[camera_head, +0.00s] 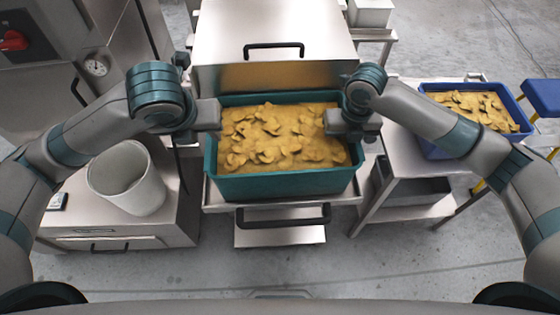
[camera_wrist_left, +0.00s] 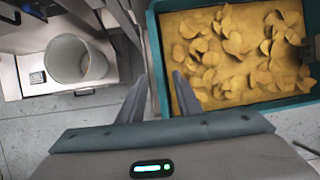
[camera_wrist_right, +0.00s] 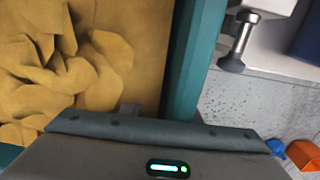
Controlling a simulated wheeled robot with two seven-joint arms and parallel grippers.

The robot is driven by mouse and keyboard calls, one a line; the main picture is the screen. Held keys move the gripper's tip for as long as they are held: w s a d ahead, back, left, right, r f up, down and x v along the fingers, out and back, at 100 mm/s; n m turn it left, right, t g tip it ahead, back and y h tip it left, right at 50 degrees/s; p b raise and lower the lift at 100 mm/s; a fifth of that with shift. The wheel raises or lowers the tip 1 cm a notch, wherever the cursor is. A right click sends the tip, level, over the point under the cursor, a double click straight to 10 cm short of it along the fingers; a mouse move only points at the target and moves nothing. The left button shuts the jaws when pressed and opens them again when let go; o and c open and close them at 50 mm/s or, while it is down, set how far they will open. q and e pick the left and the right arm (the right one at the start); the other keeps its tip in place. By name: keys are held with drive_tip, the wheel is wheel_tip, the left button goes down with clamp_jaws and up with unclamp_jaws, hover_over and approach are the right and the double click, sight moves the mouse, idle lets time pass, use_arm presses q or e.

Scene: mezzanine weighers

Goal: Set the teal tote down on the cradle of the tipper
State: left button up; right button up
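The teal tote (camera_head: 283,185), full of yellow-brown chips, stands level at the centre, over the steel cradle (camera_head: 214,199) of the tipper (camera_head: 270,30). Its base appears to rest there; any small gap is hidden. My left gripper (camera_head: 212,114) is at the tote's left wall. In the left wrist view its fingers (camera_wrist_left: 160,92) stand apart on either side of that wall. My right gripper (camera_head: 338,122) is at the right wall. In the right wrist view one finger stub shows inside, apart from the teal wall (camera_wrist_right: 192,60); the other finger is mostly hidden.
A white bucket (camera_head: 127,178) stands on a steel cabinet at left. A steel side table (camera_head: 395,160) stands at right. A blue tote (camera_head: 437,148) of similar chips and a blue stool (camera_head: 543,97) are farther right. Open floor lies in front.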

drive_tip(key=shift+r, duration=0.15)
wheel_tip(320, 180, up, 12)
drive_tip(key=shift+d, duration=0.2)
idle(0.5)
use_arm(q)
drive_tip(key=shift+r, duration=0.1)
